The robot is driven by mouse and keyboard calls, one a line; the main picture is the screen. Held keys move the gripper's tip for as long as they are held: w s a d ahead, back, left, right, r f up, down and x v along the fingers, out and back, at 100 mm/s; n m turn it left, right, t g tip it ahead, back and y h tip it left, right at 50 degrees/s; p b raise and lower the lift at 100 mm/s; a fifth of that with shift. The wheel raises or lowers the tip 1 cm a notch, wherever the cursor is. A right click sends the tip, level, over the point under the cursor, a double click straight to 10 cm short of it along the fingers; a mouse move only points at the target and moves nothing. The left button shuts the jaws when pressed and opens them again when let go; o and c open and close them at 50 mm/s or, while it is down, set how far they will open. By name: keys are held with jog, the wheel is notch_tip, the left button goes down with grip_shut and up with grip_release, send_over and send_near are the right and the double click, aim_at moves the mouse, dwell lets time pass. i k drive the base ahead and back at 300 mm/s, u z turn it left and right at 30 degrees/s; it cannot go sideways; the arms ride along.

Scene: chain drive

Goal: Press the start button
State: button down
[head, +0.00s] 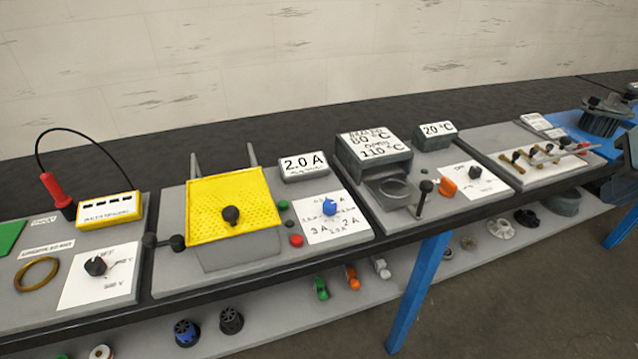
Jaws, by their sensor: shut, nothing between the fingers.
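A small green button (283,204) sits on the grey panel right of the yellow perforated guard (232,202). A red button (296,240) is below it on the same panel, with a small dark round part (290,224) between them. I can read no start label on any of them. The guard has a black knob (231,215) on its front face and covers what is behind it. My gripper is not in this view.
A blue selector knob (329,207) is right of the buttons, under a "2.0 A" display (303,165). A black ball-ended lever (177,243) sticks out left of the guard. A heater unit (374,151) stands further right. Floor (490,290) before the bench is clear.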

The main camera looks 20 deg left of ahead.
aim_at(282, 205)
jog(key=u, duration=0.1)
jog(key=k, duration=0.75)
jog(key=u, duration=0.7)
jog(key=i, duration=0.5)
